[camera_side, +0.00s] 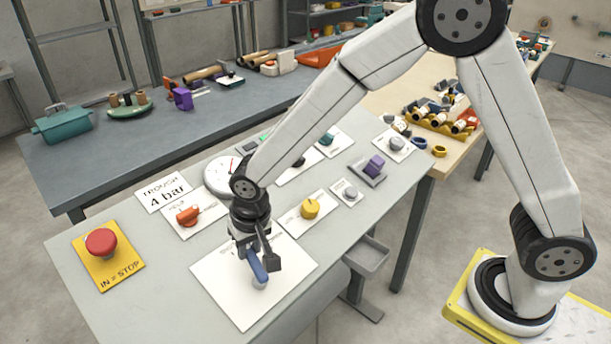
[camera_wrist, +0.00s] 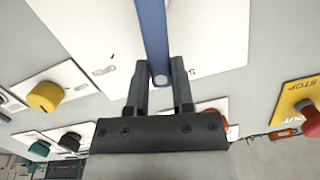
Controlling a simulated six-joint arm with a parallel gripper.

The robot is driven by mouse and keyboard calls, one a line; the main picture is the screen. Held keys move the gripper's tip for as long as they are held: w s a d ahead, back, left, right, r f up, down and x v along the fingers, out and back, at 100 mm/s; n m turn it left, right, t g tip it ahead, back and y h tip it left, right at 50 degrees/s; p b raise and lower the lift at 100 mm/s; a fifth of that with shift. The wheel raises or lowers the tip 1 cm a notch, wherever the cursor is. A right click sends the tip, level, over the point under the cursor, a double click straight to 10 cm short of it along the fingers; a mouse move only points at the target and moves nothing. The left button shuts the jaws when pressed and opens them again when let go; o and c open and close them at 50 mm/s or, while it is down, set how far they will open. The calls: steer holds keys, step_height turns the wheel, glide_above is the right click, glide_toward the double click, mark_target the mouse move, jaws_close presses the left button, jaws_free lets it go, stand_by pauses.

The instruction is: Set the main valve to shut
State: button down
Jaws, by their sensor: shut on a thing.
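The blue lever (camera_side: 257,268) sits on a large white plate (camera_side: 224,288) and appears to be the main valve. In the wrist view the lever (camera_wrist: 153,30) runs from the top edge down between the fingers, with a round grey end or pivot near them. My gripper (camera_side: 255,254) is low over the plate, shut on the lever, with one finger on each side; the fingers also show in the wrist view (camera_wrist: 159,70). The plate's lettering is mostly hidden by my gripper, so the marked positions cannot be read.
Left of the plate is a red stop button (camera_side: 102,241) on a yellow plate. Behind are an orange-red knob (camera_side: 187,215), a "4 bar" card (camera_side: 163,192) and a round gauge (camera_side: 218,178). A yellow knob (camera_side: 310,208) and purple block (camera_side: 375,166) stand to the right.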

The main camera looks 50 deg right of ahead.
mark_target(248, 259)
steer(key=shift+a+n, duration=0.7)
steer(key=shift+n, duration=0.7)
steer(key=shift+c, duration=2.4)
jaws_free()
steer(key=shift+r, duration=0.1)
steer(key=shift+s+r, duration=0.2)
steer(key=shift+r, duration=1.05)
steer(key=shift+s+r, duration=0.15)
steer(key=shift+r, duration=1.15)
steer(key=shift+s+r, duration=0.2)
steer(key=shift+r, duration=1.05)
steer(key=s+d+f, duration=0.1)
steer(key=s+d, duration=0.5)
steer(key=d, duration=0.4)
steer(key=s+d+f, duration=0.2)
steer(key=s+d, duration=0.3)
steer(key=d, duration=0.5)
steer(key=shift+s+f+t, duration=0.25)
steer(key=shift+s+t, duration=0.15)
